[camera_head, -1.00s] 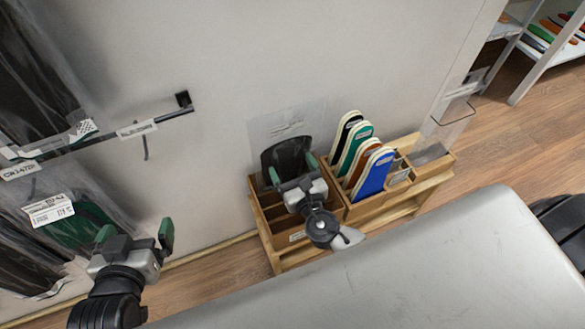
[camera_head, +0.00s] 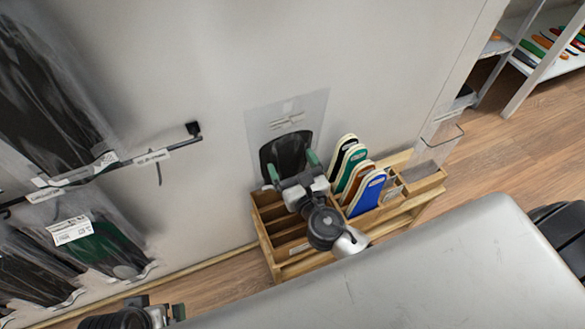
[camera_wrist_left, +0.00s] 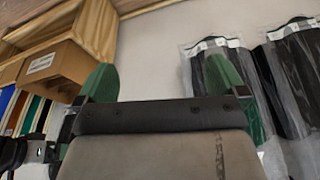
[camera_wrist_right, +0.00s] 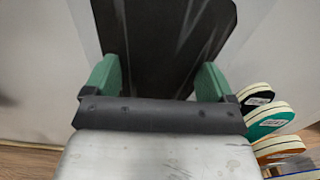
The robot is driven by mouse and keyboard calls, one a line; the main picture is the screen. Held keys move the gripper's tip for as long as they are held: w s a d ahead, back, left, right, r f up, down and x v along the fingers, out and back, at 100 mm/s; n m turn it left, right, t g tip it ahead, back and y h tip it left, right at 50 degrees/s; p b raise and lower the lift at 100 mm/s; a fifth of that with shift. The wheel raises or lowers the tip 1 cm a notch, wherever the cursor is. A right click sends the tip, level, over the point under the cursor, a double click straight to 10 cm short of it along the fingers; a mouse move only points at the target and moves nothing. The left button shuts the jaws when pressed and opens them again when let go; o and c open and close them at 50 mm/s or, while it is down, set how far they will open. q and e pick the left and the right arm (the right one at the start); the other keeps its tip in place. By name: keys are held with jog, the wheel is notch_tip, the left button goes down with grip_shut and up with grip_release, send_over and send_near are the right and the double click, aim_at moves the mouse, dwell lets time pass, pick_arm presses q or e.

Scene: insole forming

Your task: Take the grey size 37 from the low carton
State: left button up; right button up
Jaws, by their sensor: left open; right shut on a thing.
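A clear bag (camera_head: 258,118) with a dark grey or black piece (camera_head: 287,152) inside is held upright above the left part of the low wooden carton (camera_head: 292,268). My right gripper (camera_head: 291,176) is shut on this bagged piece, which also shows between the green fingers in the right wrist view (camera_wrist_right: 160,45). The writing on its label is too small to read, so I cannot tell its size. The left compartments of the carton look empty. My left gripper (camera_head: 155,309) is open and empty at the bottom left, partly cut off by the picture edge.
Black, green, orange and blue insoles (camera_head: 368,192) stand in the carton's right half. Bagged dark sheets (camera_head: 70,110) hang from a rod (camera_head: 110,170) on the left wall. A shelf (camera_head: 545,65) stands far right.

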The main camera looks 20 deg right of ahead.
aim_at(291, 148)
notch_tip(291, 148, up, 5)
jog(key=shift+p, duration=1.1)
pick_arm(q)
notch_tip(291, 148, down, 12)
jog(key=shift+w+d+r+g, duration=0.15)
jog(key=shift+w+g, duration=0.15)
pick_arm(e)
jog(key=shift+r, duration=0.2)
